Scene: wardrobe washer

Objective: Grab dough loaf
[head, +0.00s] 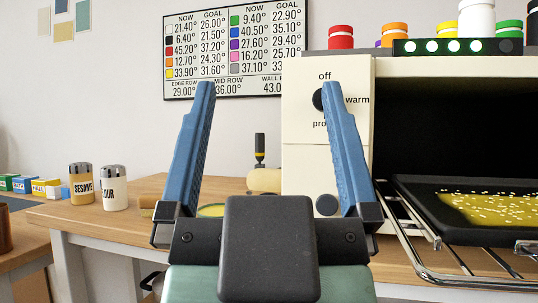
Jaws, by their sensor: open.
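My gripper (268,90) is open and empty in the middle of the head view, its two blue fingers pointing up and spread wide. Between the fingers, farther back on the wooden table, a pale beige rounded lump (264,181) shows beside the oven; it may be the dough loaf, but I cannot tell for sure. It is apart from the fingers, and its lower part is hidden by my gripper. A flat yellow mass with white flecks (485,208) lies in a black tray (423,206) at the right.
The cream oven (300,110) stands open at the right, with its wire rack (412,252) sticking out under the tray. Several coloured jars (341,37) stand on top. Two shakers (114,188) stand on the wooden table (75,215) at the left. A black-handled tool (260,146) stands behind the lump.

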